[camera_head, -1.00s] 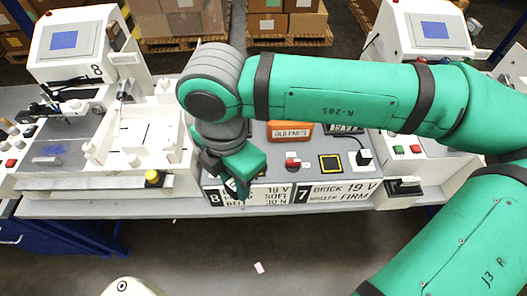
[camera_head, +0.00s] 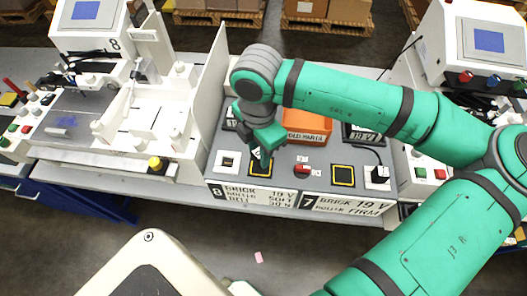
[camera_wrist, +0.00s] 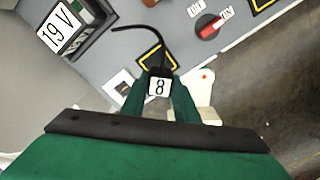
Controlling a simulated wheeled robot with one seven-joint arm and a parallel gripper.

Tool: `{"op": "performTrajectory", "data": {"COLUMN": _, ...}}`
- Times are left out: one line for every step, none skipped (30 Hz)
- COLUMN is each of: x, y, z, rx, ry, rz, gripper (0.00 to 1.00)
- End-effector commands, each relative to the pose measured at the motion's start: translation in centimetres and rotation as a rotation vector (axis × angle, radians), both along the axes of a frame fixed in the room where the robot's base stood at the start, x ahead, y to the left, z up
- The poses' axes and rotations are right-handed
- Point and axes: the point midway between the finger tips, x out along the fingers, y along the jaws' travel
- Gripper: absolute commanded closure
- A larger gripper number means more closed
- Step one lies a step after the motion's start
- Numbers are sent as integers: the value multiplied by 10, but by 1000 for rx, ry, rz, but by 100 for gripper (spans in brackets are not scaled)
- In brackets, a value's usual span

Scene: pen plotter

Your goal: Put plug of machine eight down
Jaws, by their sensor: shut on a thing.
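The plug of machine eight (camera_wrist: 159,84) is a dark plug with a white label "8" and a black cable. My gripper (camera_wrist: 166,98) is shut on it, with a green finger on each side in the wrist view. In the head view my gripper (camera_head: 262,160) is low over the yellow-black square (camera_head: 260,172) on machine eight's grey panel and partly covers it. The plug is hardly visible there. The white socket (camera_head: 228,162) is just left of the square. I cannot tell whether the plug touches the panel.
An orange "old parts" bin (camera_head: 308,126) stands behind. A red switch (camera_head: 302,170) lies right of my gripper, then machine seven's square (camera_head: 343,176) and a socket holding a dark plug (camera_head: 378,175). A tall white wall (camera_head: 213,95) rises to the left.

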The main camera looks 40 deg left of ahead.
Motion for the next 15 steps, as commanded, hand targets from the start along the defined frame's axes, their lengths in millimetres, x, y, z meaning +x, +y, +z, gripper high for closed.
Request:
{"op": "performTrajectory", "data": {"x": 0, "y": 1, "z": -2, "rx": 0, "ry": 1, "rz": 0, "gripper": 100}}
{"op": "performTrajectory", "data": {"x": 1, "y": 1, "z": -4, "rx": 0, "ry": 2, "rz": 0, "gripper": 100}}
{"op": "performTrajectory", "data": {"x": 2, "y": 2, "z": -7, "rx": 0, "ry": 2, "rz": -1, "gripper": 100}}
{"op": "performTrajectory", "data": {"x": 3, "y": 2, "z": -10, "rx": 0, "ry": 1, "rz": -1, "gripper": 100}}
{"op": "performTrajectory", "data": {"x": 4, "y": 3, "z": -14, "rx": 0, "ry": 2, "rz": -2, "gripper": 100}}
{"op": "performTrajectory", "data": {"x": 4, "y": 1, "z": -21, "rx": 0, "ry": 4, "rz": -3, "gripper": 100}}
{"op": "performTrajectory", "data": {"x": 4, "y": 1, "z": -25, "rx": 1, "ry": 3, "rz": -5, "gripper": 100}}
{"op": "performTrajectory", "data": {"x": 4, "y": 1, "z": -29, "rx": 1, "ry": 3, "rz": -6, "gripper": 100}}
{"op": "performTrajectory", "data": {"x": 5, "y": 0, "z": -34, "rx": -1, "ry": 2, "rz": -7, "gripper": 100}}
{"op": "performTrajectory", "data": {"x": 5, "y": 0, "z": -37, "rx": 0, "ry": 2, "rz": -7, "gripper": 100}}
{"op": "performTrajectory", "data": {"x": 5, "y": 0, "z": -39, "rx": 0, "ry": 2, "rz": -8, "gripper": 100}}
{"op": "performTrajectory", "data": {"x": 5, "y": 0, "z": -41, "rx": 0, "ry": 1, "rz": -7, "gripper": 100}}
{"op": "performTrajectory", "data": {"x": 5, "y": 0, "z": -41, "rx": 0, "ry": 1, "rz": -7, "gripper": 100}}
{"op": "performTrajectory", "data": {"x": 5, "y": 0, "z": -42, "rx": 1, "ry": 0, "rz": -7, "gripper": 100}}
{"op": "performTrajectory", "data": {"x": 5, "y": 0, "z": -42, "rx": 1, "ry": 0, "rz": -7, "gripper": 100}}
